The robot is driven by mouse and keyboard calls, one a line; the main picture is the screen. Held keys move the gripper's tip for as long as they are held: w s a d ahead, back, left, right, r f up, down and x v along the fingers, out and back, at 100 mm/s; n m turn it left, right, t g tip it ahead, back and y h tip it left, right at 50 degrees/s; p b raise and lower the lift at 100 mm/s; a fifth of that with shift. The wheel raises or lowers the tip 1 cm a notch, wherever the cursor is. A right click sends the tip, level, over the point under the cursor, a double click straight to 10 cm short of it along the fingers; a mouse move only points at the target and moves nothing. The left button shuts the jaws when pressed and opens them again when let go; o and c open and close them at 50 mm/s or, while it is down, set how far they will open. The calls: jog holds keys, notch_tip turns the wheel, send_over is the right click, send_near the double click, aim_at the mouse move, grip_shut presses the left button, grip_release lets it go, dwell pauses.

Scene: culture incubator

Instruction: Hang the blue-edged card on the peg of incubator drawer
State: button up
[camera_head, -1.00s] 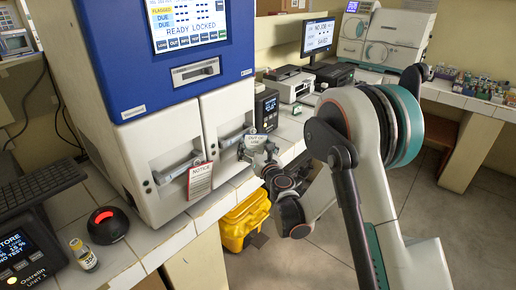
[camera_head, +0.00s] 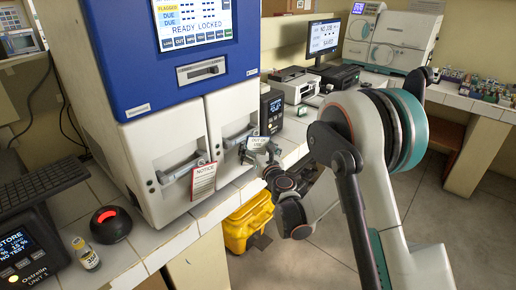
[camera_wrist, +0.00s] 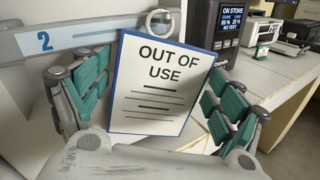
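The blue-edged card (camera_wrist: 160,85) reads OUT OF USE and faces the wrist camera, slightly tilted. It is at the front of the drawer marked 2 (camera_wrist: 70,38). A pale ring-like part (camera_wrist: 160,21), perhaps the peg end, shows just above its top edge; I cannot tell whether the card hangs on it. In the head view the card (camera_head: 240,137) is small beside the right-hand drawer handle. My gripper (camera_wrist: 165,95) has its teal-padded fingers spread to either side of the card, looking open. Whether either pad touches the card is unclear.
A NOTICE card (camera_head: 203,181) hangs at the left drawer's handle. The bench (camera_head: 145,248) holds a red-lit device (camera_head: 110,223), a small bottle (camera_head: 86,254) and a keyboard (camera_head: 40,184). A dark display unit (camera_wrist: 231,30) stands right of the drawer. A yellow bin (camera_head: 248,222) sits below.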

jog(key=shift+d, duration=0.1)
dwell(0.3)
jog(key=v, duration=0.7)
jog(key=s+d+r+m+g+h, duration=0.1)
jog(key=s+d+r+m+h, duration=0.3)
jog(key=d+m, duration=0.35)
jog(key=s+d+r+m+h, duration=0.2)
jog(key=s+d+r+m, duration=0.1)
jog(key=d+r+m, duration=0.4)
jog(key=s+d+r+m+g+h, duration=0.1)
jog(key=s+d+r+m+h, duration=0.25)
jog(key=d+m, duration=0.4)
jog(key=s+f+m+g+y, duration=0.1)
jog(key=s+f+m+g, duration=0.2)
jog(key=s+m, duration=0.5)
jog(key=s+f+m+g+y, duration=0.1)
jog(key=s+f+m+g, duration=0.2)
jog(key=s, duration=1.6)
jog(key=m+g, duration=0.1)
jog(key=m, duration=0.3)
jog(key=shift+s+d+m+g+y, duration=0.3)
jog(key=shift+d+m+y, duration=0.05)
jog(key=shift+d+m, duration=0.05)
jog(key=shift+f, duration=0.1)
